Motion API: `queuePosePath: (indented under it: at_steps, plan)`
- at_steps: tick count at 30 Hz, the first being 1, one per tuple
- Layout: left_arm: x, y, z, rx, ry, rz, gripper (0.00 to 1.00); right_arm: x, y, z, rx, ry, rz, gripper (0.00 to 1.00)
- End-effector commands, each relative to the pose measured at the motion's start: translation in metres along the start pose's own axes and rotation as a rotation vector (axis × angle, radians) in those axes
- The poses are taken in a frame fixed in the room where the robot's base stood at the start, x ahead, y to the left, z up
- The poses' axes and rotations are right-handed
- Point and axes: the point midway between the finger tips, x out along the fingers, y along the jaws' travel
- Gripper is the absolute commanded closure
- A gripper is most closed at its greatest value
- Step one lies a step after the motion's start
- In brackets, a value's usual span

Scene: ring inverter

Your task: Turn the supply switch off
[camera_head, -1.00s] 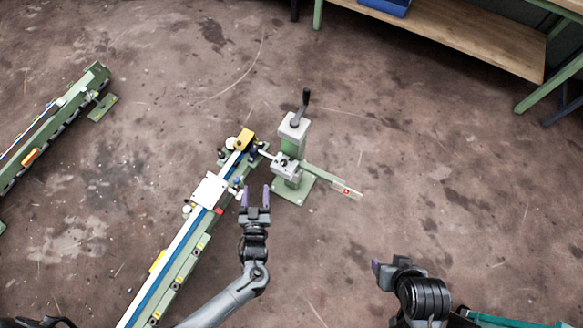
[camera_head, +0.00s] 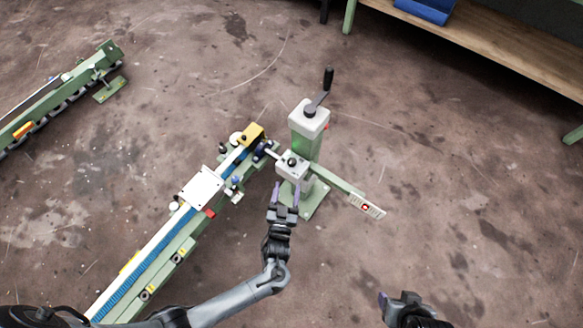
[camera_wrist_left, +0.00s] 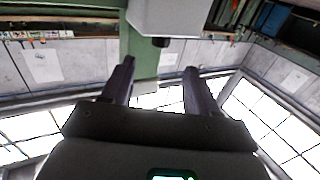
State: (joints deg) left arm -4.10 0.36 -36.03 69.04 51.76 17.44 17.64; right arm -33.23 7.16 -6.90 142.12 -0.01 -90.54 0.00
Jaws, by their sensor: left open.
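A light grey box (camera_head: 293,165) with a black knob (camera_head: 292,161) on it is mounted on the green post (camera_head: 304,146). I cannot tell for certain whether this knob is the supply switch. My left gripper (camera_head: 285,188) is open and empty, just in front of and below the box. In the left wrist view, the grey box (camera_wrist_left: 180,18) is beyond my left fingertips (camera_wrist_left: 160,66), with a small black part (camera_wrist_left: 161,42) projecting from it between them, apart from both fingers. My right gripper (camera_head: 388,298) is partly visible at the bottom edge, away from the post; its jaws are unclear.
A crank handle (camera_head: 327,79) tops the post. A green arm holds a plate with a red mark (camera_head: 366,207) at right. A long rail machine (camera_head: 160,264) runs close on the left. A workbench (camera_head: 500,50) stands at upper right. The floor at right is clear.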

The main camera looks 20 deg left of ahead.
Motion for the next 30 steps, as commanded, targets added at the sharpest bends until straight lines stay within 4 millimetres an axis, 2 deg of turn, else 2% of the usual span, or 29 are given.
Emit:
queuePosePath:
  at_steps: [9, 16, 22, 30]
  plan:
    - [0.05, 0.0, 0.002, 0.0, 0.003, 0.001, 0.41, 0.021, -0.002, 0.006, 0.006, 0.002, -0.005, 0.41]
    - [0.081, 0.0, 0.002, 0.001, 0.003, 0.001, 0.41, 0.033, -0.003, 0.01, 0.009, 0.002, -0.007, 0.41]
    - [0.094, 0.0, 0.0, 0.001, 0.001, 0.001, 0.41, 0.037, -0.003, 0.011, 0.009, 0.001, -0.007, 0.41]
    - [0.096, 0.0, 0.0, 0.001, 0.0, 0.001, 0.41, 0.037, -0.002, 0.012, 0.004, 0.0, -0.003, 0.41]
